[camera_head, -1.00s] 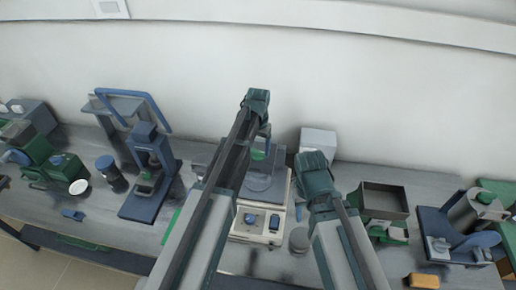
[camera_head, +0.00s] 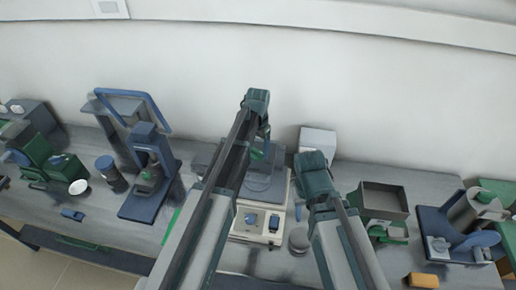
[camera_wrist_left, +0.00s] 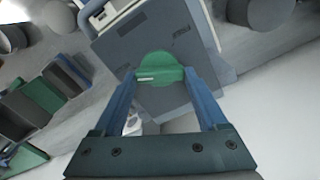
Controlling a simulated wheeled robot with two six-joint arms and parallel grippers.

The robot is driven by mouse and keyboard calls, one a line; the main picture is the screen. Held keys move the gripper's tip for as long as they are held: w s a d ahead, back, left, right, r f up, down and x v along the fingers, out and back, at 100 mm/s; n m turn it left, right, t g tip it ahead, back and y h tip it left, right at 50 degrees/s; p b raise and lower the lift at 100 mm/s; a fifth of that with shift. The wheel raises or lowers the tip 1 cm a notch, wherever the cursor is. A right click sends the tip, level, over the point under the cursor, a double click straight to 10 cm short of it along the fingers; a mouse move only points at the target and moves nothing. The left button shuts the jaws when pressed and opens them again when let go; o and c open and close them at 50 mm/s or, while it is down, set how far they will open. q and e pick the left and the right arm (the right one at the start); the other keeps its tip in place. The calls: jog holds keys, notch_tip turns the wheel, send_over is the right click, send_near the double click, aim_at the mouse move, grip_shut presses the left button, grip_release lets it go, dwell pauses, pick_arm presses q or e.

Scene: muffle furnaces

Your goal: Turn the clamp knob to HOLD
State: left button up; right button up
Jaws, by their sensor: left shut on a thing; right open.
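The green clamp knob (camera_wrist_left: 160,70) is a round disc with a raised grip bar and a white line across the bar's left part. In the left wrist view my left gripper (camera_wrist_left: 158,76) is shut on the bar, with one blue finger at each end. In the head view a bit of green knob (camera_head: 257,153) shows under my left arm, above a grey and white device (camera_head: 246,238). My left gripper is mostly hidden there. My right arm stands right of the device; its gripper cannot be made out. No HOLD mark is readable.
A blue press-like stand (camera_head: 150,180) is to the left, with a dark cylinder (camera_head: 110,170) beside it. A grey open-topped box (camera_head: 384,198) is right of my right arm. A white box (camera_head: 318,140) stands behind. Bare bench shows left of the device.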

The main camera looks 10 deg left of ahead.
pick_arm(q)
jog(key=o, duration=1.3)
jog(key=shift+r, duration=0.1)
notch_tip(320, 180, up, 14)
jog(key=p, duration=1.3)
jog(key=shift+f+p, duration=0.2)
jog(key=shift+p, duration=0.2)
jog(key=shift+n+y, duration=0.3)
jog(key=s+d+f+b, duration=0.1)
jog(key=s+f+b, duration=0.2)
jog(key=f+b, duration=0.1)
jog(key=s+d+f+b, duration=0.2)
jog(key=s+f+b, duration=0.2)
jog(key=s+d+f+b, duration=0.1)
jog(key=s+f+b, duration=0.3)
jog(key=shift+s+d+f, duration=0.15)
jog(key=shift+d+f, duration=0.1)
jog(key=s+d+f+b, duration=0.2)
jog(key=s+f+b, duration=1)
jog(key=shift+s+d+n+y, duration=0.3)
jog(key=shift+s+n, duration=0.1)
